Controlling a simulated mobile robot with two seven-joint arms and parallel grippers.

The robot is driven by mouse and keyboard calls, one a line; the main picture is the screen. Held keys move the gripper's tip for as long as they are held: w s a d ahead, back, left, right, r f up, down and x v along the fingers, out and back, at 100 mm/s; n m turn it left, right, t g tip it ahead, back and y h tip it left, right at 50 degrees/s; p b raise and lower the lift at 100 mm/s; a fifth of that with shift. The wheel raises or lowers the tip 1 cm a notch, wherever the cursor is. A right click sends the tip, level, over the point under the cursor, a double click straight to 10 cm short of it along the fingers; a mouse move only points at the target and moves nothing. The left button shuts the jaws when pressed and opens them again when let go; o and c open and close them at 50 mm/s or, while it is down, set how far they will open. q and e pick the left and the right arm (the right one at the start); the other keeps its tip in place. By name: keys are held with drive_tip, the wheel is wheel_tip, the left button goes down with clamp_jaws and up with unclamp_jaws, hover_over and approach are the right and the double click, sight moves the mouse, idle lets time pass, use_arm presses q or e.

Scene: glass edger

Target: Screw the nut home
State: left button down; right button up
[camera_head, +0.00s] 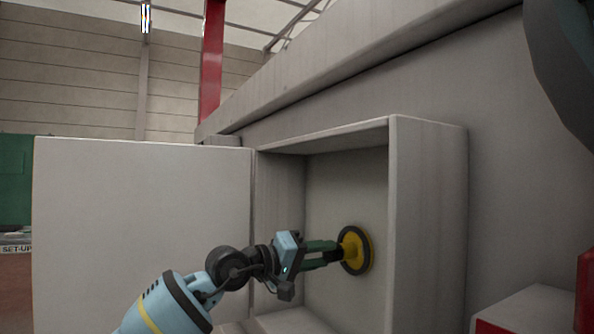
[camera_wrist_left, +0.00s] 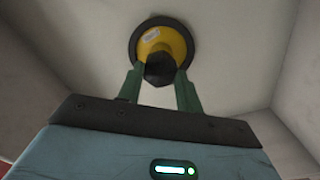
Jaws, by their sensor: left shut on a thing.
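A round yellow hub with a black rim (camera_head: 355,250) sits against the back wall of an open recess. In the left wrist view the yellow hub (camera_wrist_left: 162,40) carries a small pale label. A dark, faceted nut (camera_wrist_left: 160,70) sticks out from the middle of the hub towards the camera. My left gripper (camera_head: 340,252) reaches into the recess from the left. Its green fingers are shut on the nut, one on each side, as the left wrist view shows for the gripper (camera_wrist_left: 160,74). The nut's thread is hidden. My right gripper is not in view.
The recess has a thick right side wall (camera_head: 428,220). A flat pale door panel (camera_head: 142,230) stands open on the left, close to my left arm. A red-edged box (camera_head: 535,308) is at the lower right.

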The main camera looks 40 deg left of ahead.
use_arm(q)
drive_tip(key=m, duration=0.1)
drive_tip(key=r+m, duration=0.1)
drive_tip(key=m, duration=0.1)
drive_tip(key=shift+s+a+r, duration=0.2)
drive_tip(key=shift+s+a, duration=0.1)
drive_tip(key=shift+a, duration=0.05)
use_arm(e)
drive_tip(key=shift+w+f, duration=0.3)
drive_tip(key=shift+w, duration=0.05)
use_arm(q)
drive_tip(key=c, duration=1.3)
unclamp_jaws()
drive_tip(key=o, duration=0.4)
drive_tip(key=shift+s+d+f, duration=0.1)
drive_tip(key=shift+d+f, duration=0.1)
drive_tip(key=shift+f, duration=0.1)
drive_tip(key=shift+c, duration=0.7)
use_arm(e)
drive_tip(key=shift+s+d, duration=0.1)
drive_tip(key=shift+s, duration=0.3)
